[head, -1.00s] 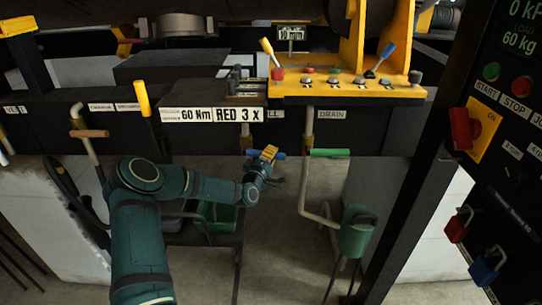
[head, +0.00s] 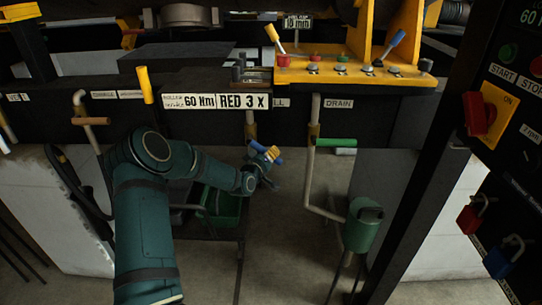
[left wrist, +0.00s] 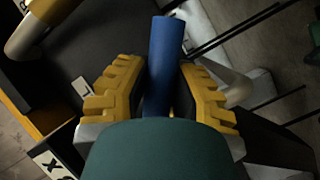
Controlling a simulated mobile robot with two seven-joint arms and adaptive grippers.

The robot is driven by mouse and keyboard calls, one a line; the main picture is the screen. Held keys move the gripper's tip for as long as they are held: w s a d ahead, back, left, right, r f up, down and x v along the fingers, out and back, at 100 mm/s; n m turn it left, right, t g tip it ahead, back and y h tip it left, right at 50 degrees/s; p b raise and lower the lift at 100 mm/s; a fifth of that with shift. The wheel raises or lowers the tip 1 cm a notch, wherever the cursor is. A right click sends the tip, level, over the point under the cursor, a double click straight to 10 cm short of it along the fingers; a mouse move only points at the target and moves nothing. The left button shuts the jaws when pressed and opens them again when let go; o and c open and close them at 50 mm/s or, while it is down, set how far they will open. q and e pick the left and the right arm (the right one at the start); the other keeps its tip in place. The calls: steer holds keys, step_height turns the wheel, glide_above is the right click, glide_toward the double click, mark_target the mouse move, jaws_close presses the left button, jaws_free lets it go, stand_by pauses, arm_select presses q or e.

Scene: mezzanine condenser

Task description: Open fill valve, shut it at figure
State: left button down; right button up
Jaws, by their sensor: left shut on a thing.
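The fill valve has a blue lever handle (head: 257,147) below a black-on-white label that is partly hidden and ends in "LL". My left gripper (head: 268,154) is shut on this handle. In the left wrist view the blue handle (left wrist: 168,65) stands between the yellow-padded fingers of the left gripper (left wrist: 162,85), its free end sticking out past them. In the head view the handle slants down to the right. The load display (head: 533,17) at the top right edge is cut off and shows "60 k". My right gripper is not in view.
A green drain handle (head: 335,142) sits right of the fill valve, with a pipe down to a green funnel (head: 362,228). A green bin (head: 222,205) stands below. A panel with a red switch (head: 480,113) and padlocks is at right.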

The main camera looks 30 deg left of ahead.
arm_select(q)
steer(key=shift+f, duration=0.1)
steer(key=c, duration=0.7)
jaws_free()
steer(key=shift+c, duration=0.2)
steer(key=shift+s, duration=0.1)
steer(key=s+d+r, duration=0.1)
steer(key=s, duration=1)
steer(key=shift+s+d+r, duration=0.2)
steer(key=shift+s, duration=0.15)
